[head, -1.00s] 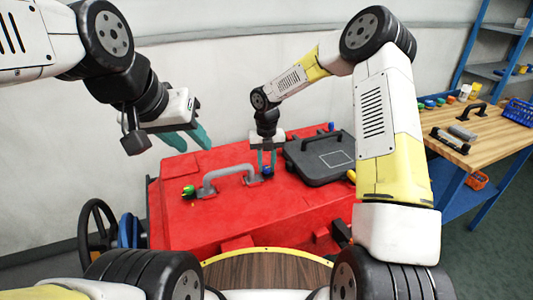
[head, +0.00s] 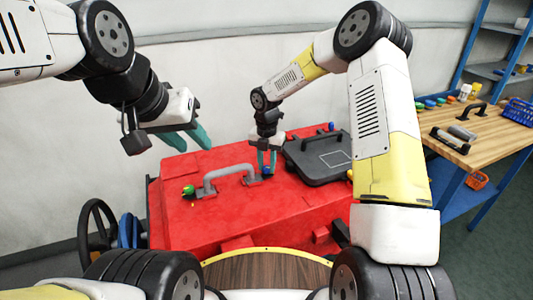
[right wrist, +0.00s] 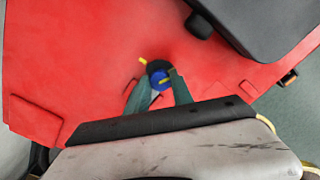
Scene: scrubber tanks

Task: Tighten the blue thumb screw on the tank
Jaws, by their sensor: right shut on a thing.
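The blue thumb screw (right wrist: 158,79) sits on the red tank (right wrist: 75,55), with a dark collar around it and a small yellow mark beside it. In the head view the screw (head: 267,170) is mostly hidden between the fingers at the right end of the grey handle. My right gripper (head: 267,163) points down and is shut on the blue screw; its teal fingers also show on both sides of it in the right wrist view (right wrist: 159,91). My left gripper (head: 192,141) is open and empty, raised above the left back of the tank.
A grey handle (head: 228,174) stands on the tank, with a green knob (head: 188,190) at its left end. A dark lid (head: 318,158) lies to the right of my right gripper. A wooden workbench (head: 455,142) with tools stands at the right.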

